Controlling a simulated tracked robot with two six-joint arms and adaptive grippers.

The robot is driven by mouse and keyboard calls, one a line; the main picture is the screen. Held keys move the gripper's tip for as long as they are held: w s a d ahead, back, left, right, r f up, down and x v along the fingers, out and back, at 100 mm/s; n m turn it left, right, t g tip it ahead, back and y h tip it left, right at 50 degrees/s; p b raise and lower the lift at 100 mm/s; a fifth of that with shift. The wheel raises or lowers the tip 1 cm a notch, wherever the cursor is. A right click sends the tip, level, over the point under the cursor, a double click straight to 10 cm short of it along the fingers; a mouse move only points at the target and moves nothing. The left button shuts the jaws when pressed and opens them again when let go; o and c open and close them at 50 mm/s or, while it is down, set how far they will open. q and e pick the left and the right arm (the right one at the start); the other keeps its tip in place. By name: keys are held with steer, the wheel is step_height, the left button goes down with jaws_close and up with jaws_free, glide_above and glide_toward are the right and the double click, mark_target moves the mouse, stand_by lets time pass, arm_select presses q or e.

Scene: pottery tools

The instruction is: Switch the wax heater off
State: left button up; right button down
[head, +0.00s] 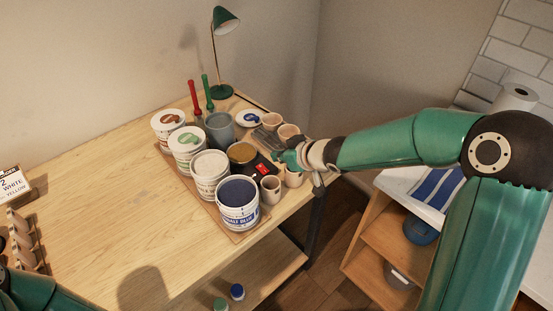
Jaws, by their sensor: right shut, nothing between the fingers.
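The wax heater (254,170) is a dark unit among the pots on the right part of the wooden table, with a round pot of golden-brown wax (241,152) at its left. A small red switch (262,169) shows on its near right side. I cannot tell its position at this size. My right gripper (279,156) is shut and empty, just right of the heater and close to the switch. I cannot tell whether it touches the heater. Part of my left arm shows at the bottom left, but its gripper is out of view.
Labelled tubs, including one of dark blue glaze (238,203), stand left and in front of the heater. Small clay cups (270,189) stand close around my right gripper. A green lamp (222,55) stands behind. The table's left middle is clear.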

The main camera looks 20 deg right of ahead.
steer(key=b, duration=0.2)
glide_above(259, 166)
steer(key=s, duration=0.2)
steer(key=f, duration=0.3)
steer(key=d+f, duration=0.1)
steer(key=f, duration=0.1)
steer(key=shift+s+f, duration=0.15)
steer(key=shift+f, duration=0.1)
steer(key=shift+f+b, duration=0.35)
steer(key=shift+f, duration=0.5)
steer(key=shift+a+f, duration=0.1)
steer(key=shift+f, duration=0.8)
steer(key=shift+f+b, duration=0.3)
steer(key=shift+b, duration=0.25)
steer(key=shift+w, duration=0.2)
